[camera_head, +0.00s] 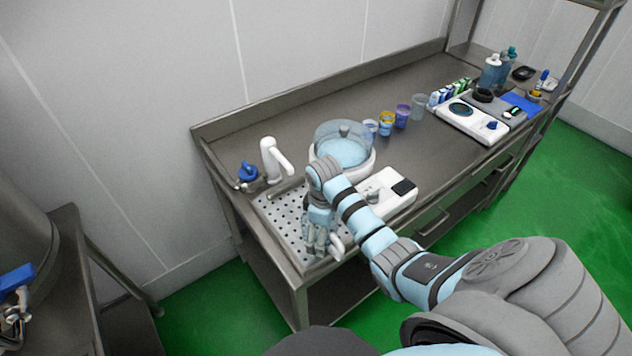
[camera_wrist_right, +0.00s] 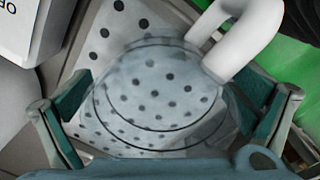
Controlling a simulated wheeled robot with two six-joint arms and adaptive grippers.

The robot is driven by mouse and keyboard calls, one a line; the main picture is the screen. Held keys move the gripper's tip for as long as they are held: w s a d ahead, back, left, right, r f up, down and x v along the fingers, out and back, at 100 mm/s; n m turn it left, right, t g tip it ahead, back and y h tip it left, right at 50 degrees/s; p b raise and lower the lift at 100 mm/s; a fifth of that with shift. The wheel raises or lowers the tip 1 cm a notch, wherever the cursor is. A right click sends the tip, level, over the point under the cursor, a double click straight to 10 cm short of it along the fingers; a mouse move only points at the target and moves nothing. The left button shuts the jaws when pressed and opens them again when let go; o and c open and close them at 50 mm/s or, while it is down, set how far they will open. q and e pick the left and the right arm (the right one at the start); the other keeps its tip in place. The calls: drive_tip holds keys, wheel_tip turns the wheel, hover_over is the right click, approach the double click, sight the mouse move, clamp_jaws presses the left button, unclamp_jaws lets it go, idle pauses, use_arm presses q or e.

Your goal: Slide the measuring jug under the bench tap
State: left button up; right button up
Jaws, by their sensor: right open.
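The measuring jug (camera_wrist_right: 150,95) is clear, with a white handle (camera_wrist_right: 240,40). In the right wrist view it stands upright over the perforated tray (camera_wrist_right: 95,30), between my spread fingers. In the head view its white handle (camera_head: 338,246) shows beside my right gripper (camera_head: 318,243), which hides most of the jug. The right gripper is open around the jug; I cannot tell whether a finger touches it. The white bench tap (camera_head: 272,157) stands at the tray's back edge, its spout leaning to the right, apart from the jug. My left gripper is not in view.
A clear-walled bowl on a white base (camera_head: 368,163) and a white device with a dark panel (camera_head: 404,187) stand right of the tray. Cups, cartons and bottles stand farther right. The tray's left part is clear.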

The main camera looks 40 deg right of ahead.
drive_tip(key=shift+f, duration=0.4)
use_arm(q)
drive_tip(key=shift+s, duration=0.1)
use_arm(e)
drive_tip(key=shift+c, duration=0.4)
drive_tip(key=shift+a, duration=0.1)
drive_tip(key=c, duration=1)
drive_tip(key=shift+s, duration=0.1)
